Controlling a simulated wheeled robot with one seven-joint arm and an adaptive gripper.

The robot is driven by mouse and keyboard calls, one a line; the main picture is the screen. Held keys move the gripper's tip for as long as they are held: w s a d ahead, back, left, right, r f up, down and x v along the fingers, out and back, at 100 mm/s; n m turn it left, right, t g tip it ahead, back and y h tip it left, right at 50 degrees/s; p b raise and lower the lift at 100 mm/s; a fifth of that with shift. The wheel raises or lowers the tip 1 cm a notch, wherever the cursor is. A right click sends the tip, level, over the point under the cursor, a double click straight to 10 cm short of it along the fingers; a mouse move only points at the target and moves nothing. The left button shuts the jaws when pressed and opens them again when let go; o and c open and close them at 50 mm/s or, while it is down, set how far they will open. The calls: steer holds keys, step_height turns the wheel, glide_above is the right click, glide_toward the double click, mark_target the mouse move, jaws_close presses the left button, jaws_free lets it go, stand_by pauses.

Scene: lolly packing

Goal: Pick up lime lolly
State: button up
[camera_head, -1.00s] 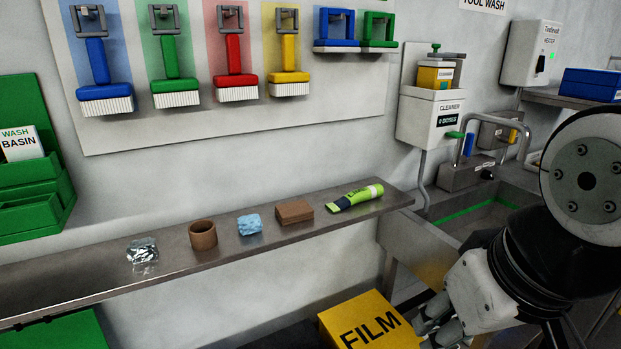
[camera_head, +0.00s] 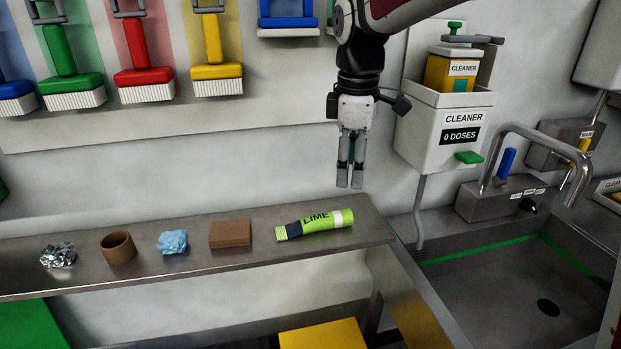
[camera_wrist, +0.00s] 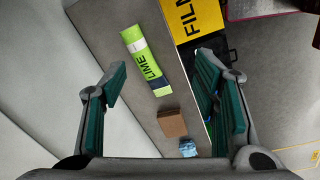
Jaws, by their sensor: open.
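In the wrist view the lolly (camera_wrist: 146,58) shows beyond the spread fingers (camera_wrist: 166,95), in the upper middle. The fingers are open with nothing between them.
Left of the lolly on the shelf are a brown block (camera_head: 230,234), blue crumpled wad (camera_head: 172,242), brown ring (camera_head: 118,248) and crumpled foil (camera_head: 58,254). The cleaner dispenser (camera_head: 445,125) hangs close right of my gripper. A sink (camera_head: 530,290) lies at right.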

steer(key=w+a+f+n+g, duration=0.1)
steer(key=w+a+f+n, duration=0.4)
steer(key=w, duration=0.1)
steer(key=p, duration=0.3)
glide_above(319, 217)
steer(key=f, duration=0.6)
steer(key=shift+w+d+f, duration=0.15)
steer(key=shift+w+f, duration=0.1)
steer(key=shift+f, duration=0.1)
steer(key=shift+s+a+f+p, duration=0.1)
steer(key=shift+f+p, duration=0.2)
steer(key=shift+f, duration=1.05)
steer(key=shift+s+a+f+p, duration=0.1)
steer(key=shift+f+p, duration=0.2)
steer(key=shift+f, duration=1)
steer(key=c, duration=1.3)
